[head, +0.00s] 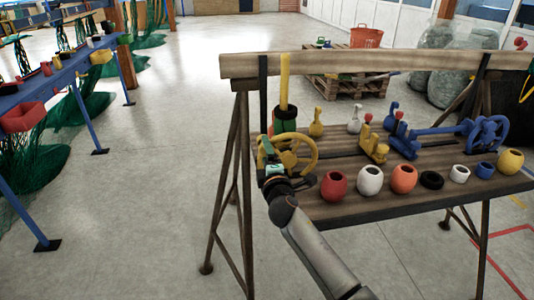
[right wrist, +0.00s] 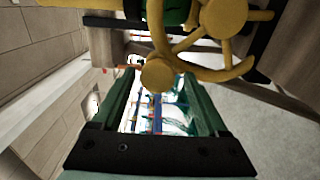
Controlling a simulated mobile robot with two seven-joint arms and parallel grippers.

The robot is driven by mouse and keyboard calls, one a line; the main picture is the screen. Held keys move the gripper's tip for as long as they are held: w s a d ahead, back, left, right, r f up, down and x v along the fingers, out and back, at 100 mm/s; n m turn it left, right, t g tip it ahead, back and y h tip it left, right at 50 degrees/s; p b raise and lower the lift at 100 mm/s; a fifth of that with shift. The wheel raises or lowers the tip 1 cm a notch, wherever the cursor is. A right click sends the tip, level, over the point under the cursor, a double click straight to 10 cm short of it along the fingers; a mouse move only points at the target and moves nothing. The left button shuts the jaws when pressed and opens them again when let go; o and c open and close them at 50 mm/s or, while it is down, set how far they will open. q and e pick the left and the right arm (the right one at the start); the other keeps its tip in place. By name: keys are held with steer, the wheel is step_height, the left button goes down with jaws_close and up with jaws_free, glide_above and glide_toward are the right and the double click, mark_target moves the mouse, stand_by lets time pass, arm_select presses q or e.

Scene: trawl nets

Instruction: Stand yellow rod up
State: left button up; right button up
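A yellow rod (head: 285,80) shows upright at the left end of the workbench, in front of the wooden beam. Its lower end meets a green and black cylinder (head: 285,118); whether it sits inside or behind cannot be told. A yellow handwheel (head: 297,153) stands just in front of that cylinder. My right gripper (head: 267,158) is at the bench's left edge, beside the wheel. In the right wrist view its green fingers (right wrist: 160,82) are apart, with the round yellow knob (right wrist: 157,75) of the wheel at or just beyond their tips. My left gripper is out of view.
The bench (head: 350,212) holds a front row of pots, including a red one (head: 334,186) close to my right arm. A blue handwheel with a shaft (head: 487,133) lies at the right. A blue table (head: 60,75) stands far left; floor between is clear.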

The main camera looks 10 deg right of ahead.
steer(key=shift+s+d, duration=0.1)
arm_select(q)
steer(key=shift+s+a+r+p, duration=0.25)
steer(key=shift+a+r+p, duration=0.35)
steer(key=shift+p, duration=0.4)
arm_select(e)
steer(key=s, duration=1.2)
steer(key=shift+s+d, duration=0.15)
steer(key=shift+d, duration=0.05)
steer(key=s+d+f+m+g+y+p, duration=0.1)
steer(key=s+d+f+m+g+p, duration=0.2)
steer(key=s+f+m+g+p, duration=0.6)
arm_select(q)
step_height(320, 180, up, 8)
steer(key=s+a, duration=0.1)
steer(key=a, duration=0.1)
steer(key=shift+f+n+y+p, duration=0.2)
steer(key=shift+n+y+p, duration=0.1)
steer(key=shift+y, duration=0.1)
arm_select(e)
steer(key=s+d+f+m, duration=0.2)
steer(key=s+f+m, duration=0.1)
steer(key=s, duration=0.7)
steer(key=s+d+f+m, duration=0.2)
steer(key=s+f+m, duration=0.2)
steer(key=s, duration=0.6)
step_height(320, 180, down, 2)
steer(key=shift+f+m+y, duration=0.25)
steer(key=shift+m+y, duration=0.05)
steer(key=shift+y, duration=0.1)
